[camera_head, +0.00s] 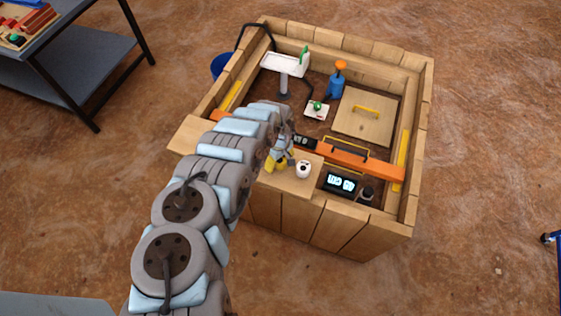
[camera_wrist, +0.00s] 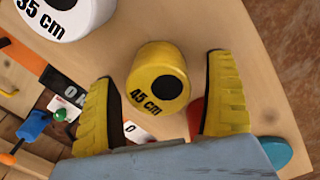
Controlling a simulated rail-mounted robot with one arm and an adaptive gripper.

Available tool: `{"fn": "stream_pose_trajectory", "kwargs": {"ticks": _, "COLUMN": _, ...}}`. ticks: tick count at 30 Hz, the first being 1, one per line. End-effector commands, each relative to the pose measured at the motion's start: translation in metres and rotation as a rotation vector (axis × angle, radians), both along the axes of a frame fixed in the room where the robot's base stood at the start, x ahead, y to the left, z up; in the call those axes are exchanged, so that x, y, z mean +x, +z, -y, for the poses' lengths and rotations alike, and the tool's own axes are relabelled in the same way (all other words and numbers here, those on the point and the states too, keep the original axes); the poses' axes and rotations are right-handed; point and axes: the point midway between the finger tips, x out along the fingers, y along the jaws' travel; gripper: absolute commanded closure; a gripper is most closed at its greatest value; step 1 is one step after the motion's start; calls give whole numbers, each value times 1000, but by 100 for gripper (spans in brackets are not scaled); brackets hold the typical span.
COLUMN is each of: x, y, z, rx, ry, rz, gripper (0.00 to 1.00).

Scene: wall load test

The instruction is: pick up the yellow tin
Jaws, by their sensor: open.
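The yellow tin (camera_wrist: 148,70) shows in the wrist view as a short round can marked "45 cm", with a dark round recess in its end. It sits on a pale wooden board (camera_wrist: 205,22). My gripper (camera_wrist: 162,70) is open, with one yellow finger on either side of the tin and a visible gap to each. I cannot tell how deep the fingertips reach beside it. In the head view my gripper (camera_head: 279,160) is over the board at the box's near side; its yellow fingers and the tin cannot be told apart there.
A white tin (camera_head: 303,169) marked "35 cm" stands close by on the board, also in the wrist view (camera_wrist: 65,12). Red (camera_wrist: 195,116) and blue (camera_wrist: 274,151) round things lie near the right finger. An orange beam (camera_head: 360,163) crosses the wooden box behind.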

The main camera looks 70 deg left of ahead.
Motion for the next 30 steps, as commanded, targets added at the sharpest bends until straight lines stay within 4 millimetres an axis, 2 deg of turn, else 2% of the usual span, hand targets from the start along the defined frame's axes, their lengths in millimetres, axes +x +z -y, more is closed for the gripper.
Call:
{"fn": "stream_pose_trajectory", "kwargs": {"ticks": 11, "x": 0, "y": -3, "z": 0, "rx": 0, "ry": 1, "rz": -1, "gripper": 14}}
{"fn": "stream_pose_trajectory", "kwargs": {"ticks": 14, "x": 0, "y": -3, "z": 0, "rx": 0, "ry": 1, "rz": -1, "gripper": 38}}
{"fn": "stream_pose_trajectory", "kwargs": {"ticks": 19, "x": 0, "y": -3, "z": 0, "rx": 0, "ry": 1, "rz": 0, "gripper": 87}}
{"fn": "stream_pose_trajectory", "kwargs": {"ticks": 30, "x": 0, "y": -2, "z": 0, "rx": 0, "ry": 1, "rz": 0, "gripper": 88}}
